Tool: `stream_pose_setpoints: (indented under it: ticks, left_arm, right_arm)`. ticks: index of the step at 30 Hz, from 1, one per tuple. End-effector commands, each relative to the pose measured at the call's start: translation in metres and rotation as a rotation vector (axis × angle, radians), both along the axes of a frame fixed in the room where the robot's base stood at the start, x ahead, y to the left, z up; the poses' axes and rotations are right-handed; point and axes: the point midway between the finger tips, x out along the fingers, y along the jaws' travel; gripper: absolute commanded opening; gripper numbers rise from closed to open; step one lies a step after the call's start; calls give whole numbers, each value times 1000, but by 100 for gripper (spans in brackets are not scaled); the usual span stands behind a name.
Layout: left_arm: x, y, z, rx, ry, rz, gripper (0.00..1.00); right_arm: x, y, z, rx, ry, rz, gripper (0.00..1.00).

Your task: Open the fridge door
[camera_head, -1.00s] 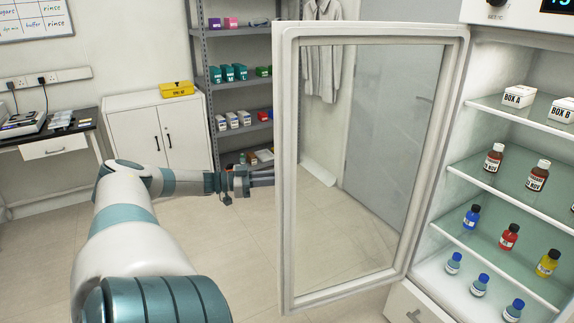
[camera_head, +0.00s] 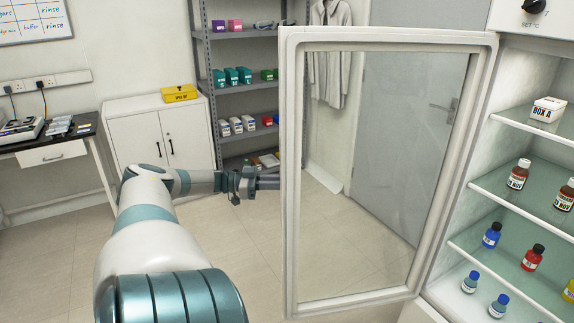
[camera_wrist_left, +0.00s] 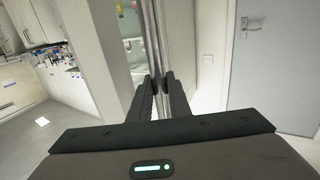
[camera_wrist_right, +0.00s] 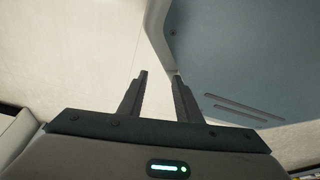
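The fridge door (camera_head: 292,180), a white frame around a clear pane, stands wide open, hinged on the right beside the fridge's lit interior (camera_head: 520,150). My left gripper (camera_head: 268,183) is at the door's free edge, about halfway up; its tips are partly behind the frame. In the left wrist view its fingers (camera_wrist_left: 162,85) are close together with a thin upright strip of the door between them. Whether they hold a handle or the edge itself is hidden. My right gripper (camera_wrist_right: 160,78) is open and empty, seen only in its wrist view.
Fridge shelves hold a white box (camera_head: 546,110) and several bottles (camera_head: 518,174). A grey shelf rack (camera_head: 245,90) and a white cabinet (camera_head: 150,130) stand at the back. A bench (camera_head: 50,143) is at left. The floor (camera_head: 60,250) at left is clear.

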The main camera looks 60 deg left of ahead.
Motion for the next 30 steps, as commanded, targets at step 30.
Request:
stream_pose_setpoints:
  ticks: [30]
  left_arm:
    - [-60, 33, -3, 3, 4, 4, 36]
  right_arm:
    - [7, 5, -1, 6, -12, 0, 31]
